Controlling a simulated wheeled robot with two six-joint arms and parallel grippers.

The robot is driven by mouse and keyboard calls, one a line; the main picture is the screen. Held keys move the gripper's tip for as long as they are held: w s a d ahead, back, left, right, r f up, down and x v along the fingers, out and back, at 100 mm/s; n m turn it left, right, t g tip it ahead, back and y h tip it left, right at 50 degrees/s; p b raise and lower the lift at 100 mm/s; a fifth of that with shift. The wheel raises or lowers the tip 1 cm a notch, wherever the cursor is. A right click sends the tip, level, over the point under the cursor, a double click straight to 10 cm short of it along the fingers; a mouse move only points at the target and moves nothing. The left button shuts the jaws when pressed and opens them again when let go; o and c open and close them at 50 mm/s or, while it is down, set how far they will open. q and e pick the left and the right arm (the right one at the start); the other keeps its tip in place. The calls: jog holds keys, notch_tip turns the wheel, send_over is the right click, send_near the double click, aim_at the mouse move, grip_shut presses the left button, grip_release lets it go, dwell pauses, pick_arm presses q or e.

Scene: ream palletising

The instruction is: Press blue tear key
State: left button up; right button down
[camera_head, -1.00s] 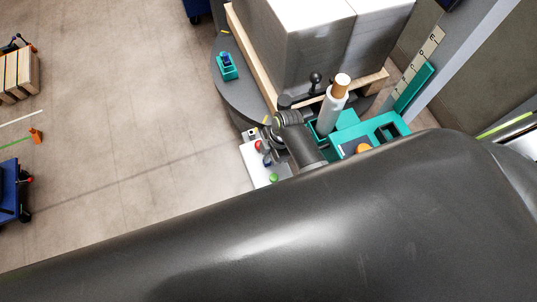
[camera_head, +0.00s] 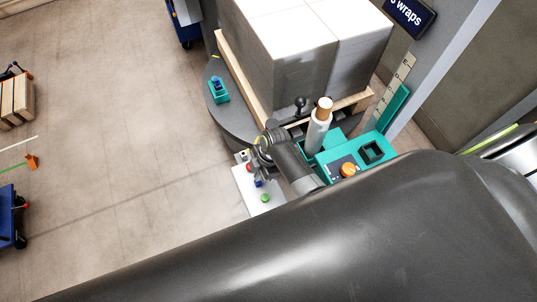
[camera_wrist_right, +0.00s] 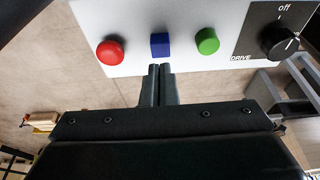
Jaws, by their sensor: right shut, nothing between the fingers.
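The blue tear key (camera_wrist_right: 160,44) is a square button on a light control panel (camera_wrist_right: 190,14), between a red round button (camera_wrist_right: 110,51) and a green round button (camera_wrist_right: 207,41). My right gripper (camera_wrist_right: 161,70) is shut and empty. Its fingertips lie just below the blue key in the right wrist view; whether they touch it I cannot tell. In the head view the panel (camera_head: 244,192) is partly covered by my right arm, with the blue key (camera_head: 258,183) small beside the gripper (camera_head: 257,172). My left gripper is not in view.
A black DRIVE knob (camera_wrist_right: 280,41) sits right of the green button. A wrapped pallet load (camera_head: 285,55) stands on a round turntable (camera_head: 226,119). Open floor lies left.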

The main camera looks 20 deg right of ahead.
pick_arm(q)
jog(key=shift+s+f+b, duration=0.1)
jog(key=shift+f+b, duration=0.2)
jog(key=shift+b, duration=0.2)
pick_arm(e)
jog(key=v, duration=1)
jog(key=shift+w, duration=0.15)
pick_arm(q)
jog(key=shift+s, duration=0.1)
